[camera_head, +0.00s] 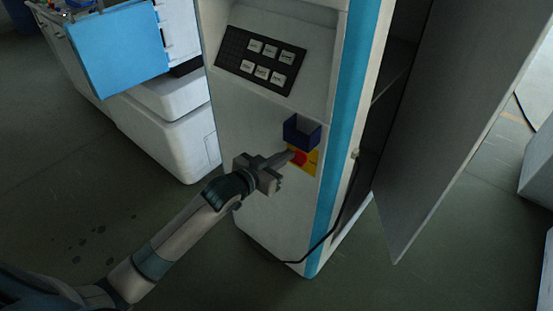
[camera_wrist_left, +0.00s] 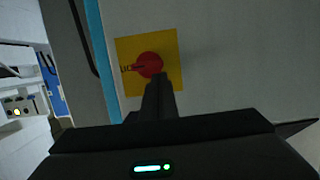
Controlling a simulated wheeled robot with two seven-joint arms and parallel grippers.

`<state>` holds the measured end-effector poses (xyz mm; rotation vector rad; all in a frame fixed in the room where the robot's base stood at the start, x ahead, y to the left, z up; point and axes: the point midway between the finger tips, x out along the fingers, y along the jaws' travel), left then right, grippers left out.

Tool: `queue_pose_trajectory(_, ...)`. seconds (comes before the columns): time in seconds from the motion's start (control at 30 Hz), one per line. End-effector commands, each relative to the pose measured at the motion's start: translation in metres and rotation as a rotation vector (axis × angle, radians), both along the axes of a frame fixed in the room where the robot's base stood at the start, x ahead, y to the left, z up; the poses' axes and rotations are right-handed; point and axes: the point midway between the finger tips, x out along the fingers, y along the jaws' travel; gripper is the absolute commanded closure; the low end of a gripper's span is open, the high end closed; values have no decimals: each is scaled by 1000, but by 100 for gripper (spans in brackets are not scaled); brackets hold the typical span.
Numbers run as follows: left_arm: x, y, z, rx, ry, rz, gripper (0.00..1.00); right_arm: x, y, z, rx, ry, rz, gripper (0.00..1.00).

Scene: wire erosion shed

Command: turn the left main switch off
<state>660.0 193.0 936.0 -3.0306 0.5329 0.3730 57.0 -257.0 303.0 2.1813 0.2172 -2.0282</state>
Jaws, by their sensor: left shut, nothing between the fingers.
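The main switch (camera_head: 300,158) is a red rotary knob on a yellow plate on the front of the tall white cabinet (camera_head: 265,205). In the left wrist view the red knob (camera_wrist_left: 150,65) sits on its yellow plate (camera_wrist_left: 168,45), with its handle pointing left in the picture. My left gripper (camera_head: 288,156) is shut and empty, its fingertips (camera_wrist_left: 157,78) at the knob's edge. I cannot tell whether they touch it. The fingers hide part of the knob and plate. My right gripper is not in view.
A dark blue open box (camera_head: 302,132) juts out just above the switch. A keypad panel (camera_head: 262,60) is higher up. The cabinet's grey door (camera_head: 450,120) stands open at the right, and a black cable (camera_head: 335,225) runs down the cabinet's side. Floor at the left is clear.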

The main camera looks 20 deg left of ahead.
Motion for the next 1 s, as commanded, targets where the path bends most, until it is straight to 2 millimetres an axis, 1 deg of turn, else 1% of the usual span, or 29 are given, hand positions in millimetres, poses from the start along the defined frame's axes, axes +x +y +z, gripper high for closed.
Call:
queue_pose_trajectory(0.03, 4, -1, 0, 0, 0, 0, 100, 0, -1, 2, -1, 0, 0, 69)
queue_pose_trajectory(0.13, 9, -3, -2, 1, 1, 0, 100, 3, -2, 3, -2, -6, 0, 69)
queue_pose_trajectory(0.37, 11, -4, -3, 1, 1, 0, 100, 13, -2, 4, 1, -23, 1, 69)
queue_pose_trajectory(0.67, 11, -4, -3, -6, 3, 0, 100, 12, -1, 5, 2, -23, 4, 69)
queue_pose_trajectory(1.0, 11, -2, -4, -52, 19, 0, 100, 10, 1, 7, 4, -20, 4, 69)
